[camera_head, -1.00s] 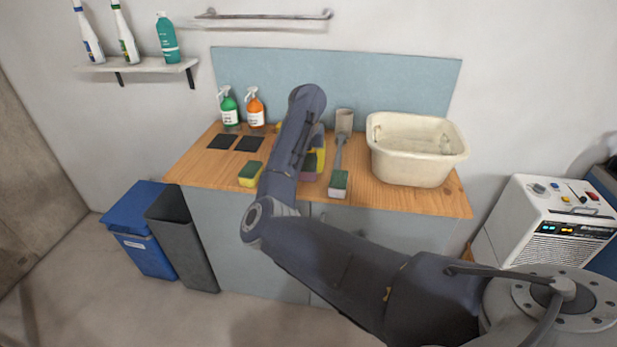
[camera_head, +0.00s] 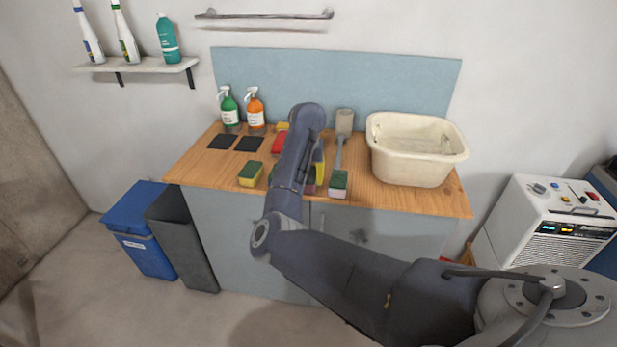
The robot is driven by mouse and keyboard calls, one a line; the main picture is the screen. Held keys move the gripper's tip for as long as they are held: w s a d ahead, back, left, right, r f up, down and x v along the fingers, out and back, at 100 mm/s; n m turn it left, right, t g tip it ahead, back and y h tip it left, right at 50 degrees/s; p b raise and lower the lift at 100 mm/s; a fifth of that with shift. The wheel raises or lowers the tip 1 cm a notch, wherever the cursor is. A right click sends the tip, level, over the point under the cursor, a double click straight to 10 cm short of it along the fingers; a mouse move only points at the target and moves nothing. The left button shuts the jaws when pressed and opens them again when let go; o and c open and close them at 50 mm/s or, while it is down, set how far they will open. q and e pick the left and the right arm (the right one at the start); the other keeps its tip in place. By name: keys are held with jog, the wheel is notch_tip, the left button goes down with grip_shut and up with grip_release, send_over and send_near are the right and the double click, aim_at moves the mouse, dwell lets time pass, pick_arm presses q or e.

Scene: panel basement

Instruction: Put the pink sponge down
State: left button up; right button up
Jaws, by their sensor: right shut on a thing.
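My right arm reaches from the lower right over the wooden counter (camera_head: 376,196). Its right gripper (camera_head: 318,153) is mostly hidden behind my own arm link, low over the middle of the counter. It is shut on the pink sponge (camera_head: 310,189), of which only a small pinkish part shows beside the arm. A yellow piece (camera_head: 320,170) shows just above that part. Whether the sponge touches the counter is hidden. My left gripper is not in view.
A green-and-yellow sponge (camera_head: 251,174) lies left of the arm. A red item (camera_head: 279,143) is behind the arm. A cream basin (camera_head: 416,160), two spray bottles (camera_head: 229,108) and two black pads (camera_head: 248,144) also occupy the counter.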

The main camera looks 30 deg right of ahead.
jog(key=shift+f, duration=0.15)
jog(key=o, duration=1)
notch_tip(320, 180, up, 17)
jog(key=s+a, duration=0.1)
jog(key=s, duration=0.1)
jog(key=shift+a, duration=0.2)
